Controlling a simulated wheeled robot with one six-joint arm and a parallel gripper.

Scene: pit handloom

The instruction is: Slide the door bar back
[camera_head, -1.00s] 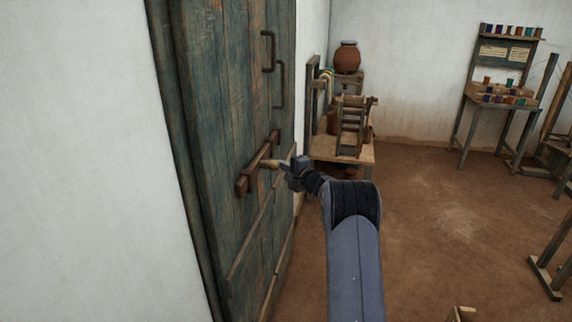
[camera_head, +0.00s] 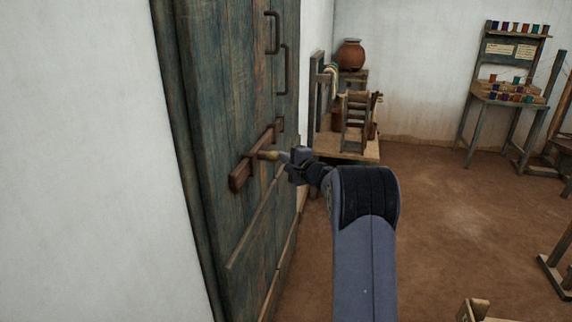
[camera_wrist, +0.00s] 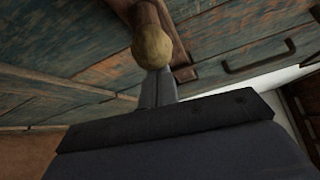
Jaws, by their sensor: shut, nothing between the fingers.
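The door bar (camera_head: 239,178) is a brown wooden bar lying across the weathered blue-green door (camera_head: 215,90), seen at a slant in the head view. A pale rounded wooden peg (camera_head: 268,155) stands out from it; the peg (camera_wrist: 152,45) also shows large in the wrist view. My gripper (camera_head: 283,157) is on the right of the peg, its fingers shut with nothing between them. In the wrist view the shut fingertips (camera_wrist: 157,82) meet the peg's rounded end or lie just behind it; I cannot tell if they touch.
Two dark metal handles (camera_head: 273,33) are higher on the door; one handle (camera_wrist: 262,62) shows in the wrist view. A white wall (camera_head: 80,160) stands close on the left. A low wooden table (camera_head: 350,153) with a frame stands beyond the door. Brown floor (camera_head: 450,215) is open on the right.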

